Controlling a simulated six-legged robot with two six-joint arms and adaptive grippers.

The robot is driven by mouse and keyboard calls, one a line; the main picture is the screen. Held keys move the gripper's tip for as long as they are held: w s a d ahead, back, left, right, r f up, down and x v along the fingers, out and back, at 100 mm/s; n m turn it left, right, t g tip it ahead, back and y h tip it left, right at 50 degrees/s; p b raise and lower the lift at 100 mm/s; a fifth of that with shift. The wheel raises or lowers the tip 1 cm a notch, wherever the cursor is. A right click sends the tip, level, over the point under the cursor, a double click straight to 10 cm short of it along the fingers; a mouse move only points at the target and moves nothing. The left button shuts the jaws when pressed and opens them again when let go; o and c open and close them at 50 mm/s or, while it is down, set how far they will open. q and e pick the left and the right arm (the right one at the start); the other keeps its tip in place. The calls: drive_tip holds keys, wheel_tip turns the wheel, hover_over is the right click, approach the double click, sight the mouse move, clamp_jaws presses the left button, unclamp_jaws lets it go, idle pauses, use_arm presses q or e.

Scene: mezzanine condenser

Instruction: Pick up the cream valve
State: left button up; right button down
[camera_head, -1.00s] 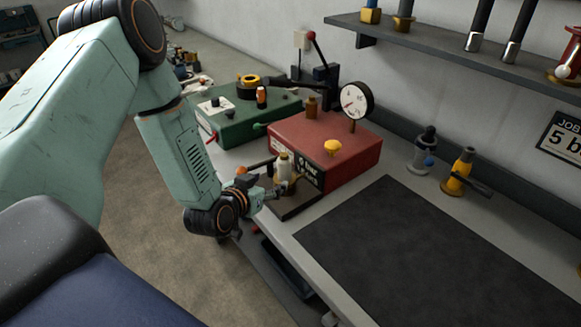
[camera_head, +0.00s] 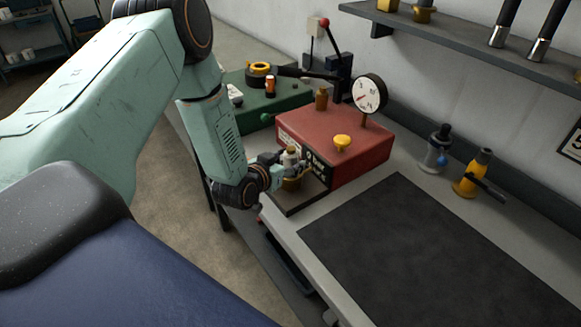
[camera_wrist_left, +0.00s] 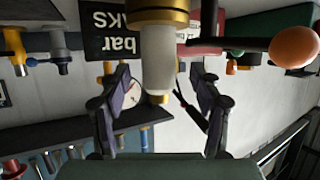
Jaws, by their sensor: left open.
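The cream valve (camera_head: 290,156) stands upright in a brass base at the front of the red box. In the left wrist view, which is upside down, the cream valve (camera_wrist_left: 158,58) is a pale cylinder below its brass collar, with a small brass tip. My left gripper (camera_head: 294,168) is at the valve, partly covering its lower part in the head view. In the left wrist view, the open fingers of my left gripper (camera_wrist_left: 158,88) stand on either side of the valve, with gaps on both sides. My right gripper is not in view.
A grey valve (camera_head: 436,148) and a yellow valve (camera_head: 472,172) stand by the wall. The dark mat (camera_head: 400,250) is bare.

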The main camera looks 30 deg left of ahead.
use_arm(q)
drive_tip(key=x, duration=0.3)
drive_tip(key=shift+d, duration=0.1)
drive_tip(key=shift+s+r, duration=0.2)
drive_tip(key=shift+s, duration=0.1)
drive_tip(key=shift+c, duration=0.9)
drive_tip(key=shift+w+f, duration=0.2)
drive_tip(key=shift+w, duration=0.05)
drive_tip(key=c, duration=0.4)
drive_tip(key=shift+s+r, duration=0.15)
drive_tip(key=c, duration=0.6)
clamp_jaws()
drive_tip(key=shift+w, duration=0.2)
